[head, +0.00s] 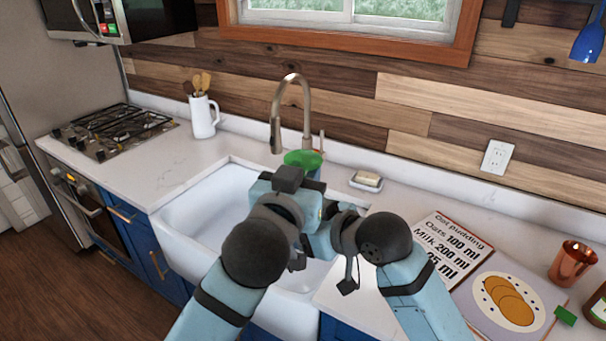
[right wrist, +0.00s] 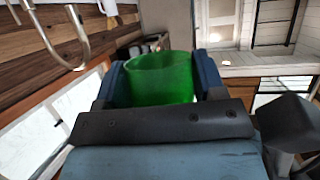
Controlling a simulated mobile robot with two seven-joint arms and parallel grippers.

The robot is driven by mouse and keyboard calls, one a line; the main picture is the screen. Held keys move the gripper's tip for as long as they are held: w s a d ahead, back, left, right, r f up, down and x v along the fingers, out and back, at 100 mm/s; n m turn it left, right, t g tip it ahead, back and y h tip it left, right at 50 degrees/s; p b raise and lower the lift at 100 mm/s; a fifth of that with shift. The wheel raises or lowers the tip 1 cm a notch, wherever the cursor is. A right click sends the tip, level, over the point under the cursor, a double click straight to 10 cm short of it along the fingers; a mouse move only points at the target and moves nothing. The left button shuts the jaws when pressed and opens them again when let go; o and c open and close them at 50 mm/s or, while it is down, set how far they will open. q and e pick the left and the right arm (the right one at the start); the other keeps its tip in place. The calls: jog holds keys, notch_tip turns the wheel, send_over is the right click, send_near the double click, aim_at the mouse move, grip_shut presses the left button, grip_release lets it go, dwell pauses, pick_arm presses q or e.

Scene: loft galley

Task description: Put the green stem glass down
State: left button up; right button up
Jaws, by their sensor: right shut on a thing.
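The green stem glass (right wrist: 160,82) sits between the two blue fingers of my right gripper (right wrist: 157,74), which is shut on it. Its stem and foot are hidden in the right wrist view. In the head view only the green top of the glass (head: 303,159) shows, above the sink's back edge and in front of the faucet. My left gripper (head: 288,184) is close to the glass in that view. The arm parts overlap there, so its fingers cannot be made out.
A white sink (head: 190,214) lies below my arms, with a tall faucet (head: 292,105) behind. A soap dish (head: 366,182), a recipe sheet (head: 447,247) and a copper cup (head: 572,263) are on the right counter. The left counter (head: 150,165) has clear room beside a white utensil jug (head: 203,118).

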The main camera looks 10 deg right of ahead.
jog(key=o, duration=1)
jog(key=shift+f, duration=0.2)
jog(key=shift+o, duration=0.2)
